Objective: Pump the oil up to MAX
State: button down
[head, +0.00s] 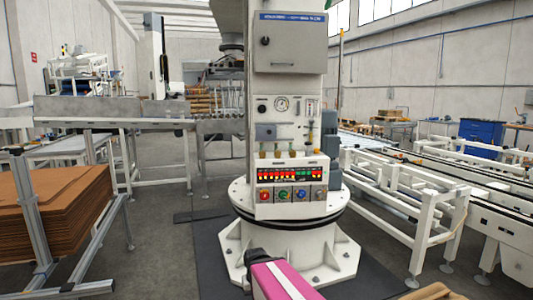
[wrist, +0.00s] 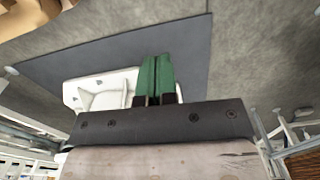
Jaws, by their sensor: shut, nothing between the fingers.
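The white column machine (head: 288,80) stands upright in the middle of the head view. Its front panel carries a round gauge (head: 281,104) and, to the right of it, a narrow upright sight tube (head: 310,107). Small fittings sit below them. The oil level and any MAX mark are too small to read, and I cannot tell which part is the oil pump. My gripper (wrist: 157,60) shows in the wrist view with its two green fingers together and empty. Behind the fingers are dark floor and the white machine base (wrist: 88,92). The fingers do not show in the head view.
A lit indicator panel with coloured knobs (head: 286,183) is low on the column. A cardboard stack (head: 55,203) stands behind a metal frame at left. White conveyor frames (head: 405,200) run along the right. Dark matting (head: 213,255) lies around the round base.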

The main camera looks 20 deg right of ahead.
dwell(0.4)
jog(key=w+d+r+t, duration=0.1)
jog(key=w+d+r, duration=0.6)
jog(key=w, duration=0.4)
jog(key=w+d+r, duration=0.5)
jog(key=w+r, duration=0.3)
jog(key=w, duration=0.4)
jog(key=w+d+r+t, duration=0.1)
jog(key=w+d+r, duration=0.6)
jog(key=w, duration=0.4)
jog(key=shift+t, duration=0.3)
jog(key=w+d+r, duration=0.3)
jog(key=d+r, duration=0.1)
jog(key=r, duration=0.3)
jog(key=w+d+r, duration=0.4)
jog(key=r, duration=0.3)
jog(key=w+d+r, duration=0.4)
jog(key=r, duration=0.3)
jog(key=shift+d, duration=0.35)
jog(key=w+d+r, duration=0.1)
jog(key=d+r, duration=0.4)
jog(key=r, duration=0.5)
jog(key=w+d+r, duration=0.2)
jog(key=d+r, duration=0.4)
jog(key=r, duration=0.4)
jog(key=shift+d+r+n+t, duration=0.2)
jog(key=shift+r+n+t, duration=0.1)
jog(key=shift+r+t, duration=0.1)
jog(key=shift+f, duration=0.1)
